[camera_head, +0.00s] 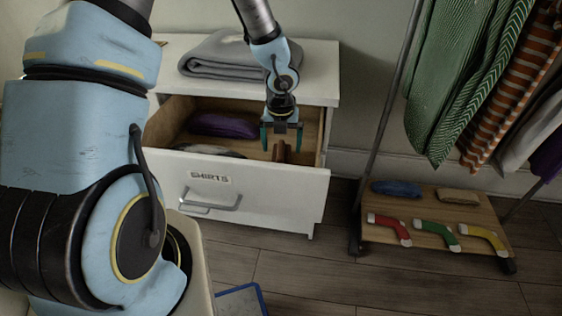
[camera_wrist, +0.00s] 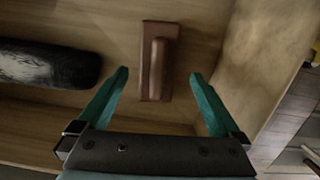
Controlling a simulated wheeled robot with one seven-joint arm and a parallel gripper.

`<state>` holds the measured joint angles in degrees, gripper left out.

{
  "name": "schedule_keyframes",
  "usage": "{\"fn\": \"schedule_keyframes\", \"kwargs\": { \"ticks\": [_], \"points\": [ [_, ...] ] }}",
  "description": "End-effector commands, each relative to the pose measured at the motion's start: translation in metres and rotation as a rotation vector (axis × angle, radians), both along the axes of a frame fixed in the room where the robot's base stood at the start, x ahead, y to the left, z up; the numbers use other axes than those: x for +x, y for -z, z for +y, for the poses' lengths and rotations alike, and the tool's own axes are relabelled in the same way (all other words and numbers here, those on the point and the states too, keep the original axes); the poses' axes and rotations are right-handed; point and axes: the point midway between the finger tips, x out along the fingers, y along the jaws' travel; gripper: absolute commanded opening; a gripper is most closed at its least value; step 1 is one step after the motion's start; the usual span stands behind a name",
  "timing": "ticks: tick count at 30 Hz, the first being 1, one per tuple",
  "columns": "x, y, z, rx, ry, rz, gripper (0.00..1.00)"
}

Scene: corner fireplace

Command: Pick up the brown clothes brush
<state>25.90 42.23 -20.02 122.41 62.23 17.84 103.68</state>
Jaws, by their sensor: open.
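The brown clothes brush (camera_wrist: 158,62) lies on the wooden floor of the open drawer, its raised handle facing up in the wrist view. In the head view the brush (camera_head: 281,152) shows near the drawer's right end, partly behind the front panel. My gripper (camera_head: 281,130) points down into the drawer, just above the brush. In the wrist view my gripper (camera_wrist: 158,75) is open, with one teal finger on each side of the brush, apart from it. Nothing is between the fingers' grip surfaces in contact. The height gap cannot be judged exactly.
The drawer front (camera_head: 250,184), labelled SHIRTS, and the right drawer wall (camera_wrist: 268,75) stand close by. A purple folded cloth (camera_head: 223,125) and a dark item (camera_wrist: 45,65) lie left of the brush. A grey blanket (camera_head: 230,55) lies on top. A clothes rack (camera_head: 440,222) stands right.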

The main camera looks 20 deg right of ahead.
Motion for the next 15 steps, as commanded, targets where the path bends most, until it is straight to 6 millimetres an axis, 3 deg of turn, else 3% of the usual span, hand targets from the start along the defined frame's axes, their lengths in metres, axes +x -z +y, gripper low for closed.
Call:
{"fn": "schedule_keyframes", "kwargs": {
  "ticks": [7,15],
  "points": [
    [0.005,0.038,0.000,0.003,0.001,0.002,1.00],
    [0.007,0.049,-0.001,0.001,-0.002,0.000,1.00]
  ]
}}
